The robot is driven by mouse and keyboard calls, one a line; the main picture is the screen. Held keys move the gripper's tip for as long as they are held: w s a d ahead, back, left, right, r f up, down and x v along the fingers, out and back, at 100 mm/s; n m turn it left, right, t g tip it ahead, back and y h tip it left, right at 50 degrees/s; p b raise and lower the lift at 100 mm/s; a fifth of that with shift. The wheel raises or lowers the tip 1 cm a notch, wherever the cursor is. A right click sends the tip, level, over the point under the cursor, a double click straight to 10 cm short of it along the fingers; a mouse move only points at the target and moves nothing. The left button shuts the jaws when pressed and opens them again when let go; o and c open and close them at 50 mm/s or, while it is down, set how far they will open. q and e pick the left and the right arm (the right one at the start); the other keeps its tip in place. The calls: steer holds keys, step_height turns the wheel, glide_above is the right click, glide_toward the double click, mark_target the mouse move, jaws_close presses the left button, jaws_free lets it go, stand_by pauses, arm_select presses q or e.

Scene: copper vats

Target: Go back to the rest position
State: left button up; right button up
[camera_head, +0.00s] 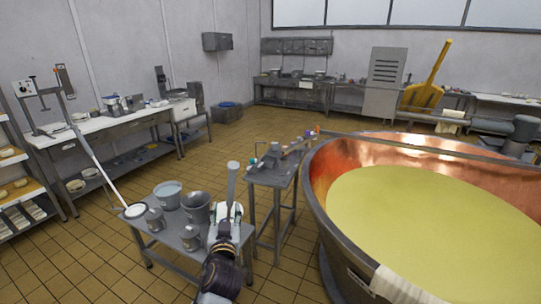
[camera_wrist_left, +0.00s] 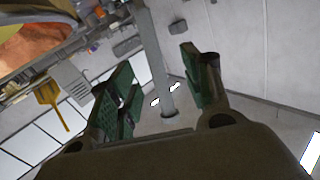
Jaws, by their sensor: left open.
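My left arm comes up from the bottom of the head view, and my left gripper (camera_head: 232,207) is at its upper end, beside the small grey table with metal pails. In the left wrist view my left gripper (camera_wrist_left: 158,62) has its two dark green fingers wide apart. Nothing is held between them; a grey pole (camera_wrist_left: 160,70) shows behind the gap, against the wall and ceiling. My right gripper is in neither view.
The small table (camera_head: 165,241) bears several pails (camera_head: 196,206). A small stand (camera_head: 270,178) is just right of the gripper. A large copper vat (camera_head: 318,180) with yellow liquid fills the right. A long workbench (camera_head: 110,130) stands at left. Open tiled floor (camera_head: 235,130) lies behind.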

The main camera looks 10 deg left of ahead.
arm_select(q)
steer(key=s+a+f+m+g+h, duration=0.1)
steer(key=s+a+f+g+h, duration=0.25)
steer(key=s+f+g, duration=1.05)
steer(key=s+d+f+m+h, duration=0.1)
steer(key=s+f, duration=0.3)
steer(key=s, duration=0.3)
steer(key=s+f+m, duration=0.1)
steer(key=s+f, duration=0.3)
steer(key=s, duration=0.2)
step_height(320, 180, down, 32)
steer(key=s+g, duration=0.1)
steer(key=s, duration=0.2)
steer(key=s+a+f, duration=0.2)
steer(key=s+f, duration=0.8)
steer(key=s, duration=0.1)
steer(key=s+a+f+g, duration=0.1)
steer(key=s+f, duration=0.8)
steer(key=s, duration=0.2)
steer(key=shift+s+a+f+m, duration=0.2)
steer(key=shift+a+f+m, duration=0.1)
steer(key=shift+a+f, duration=0.1)
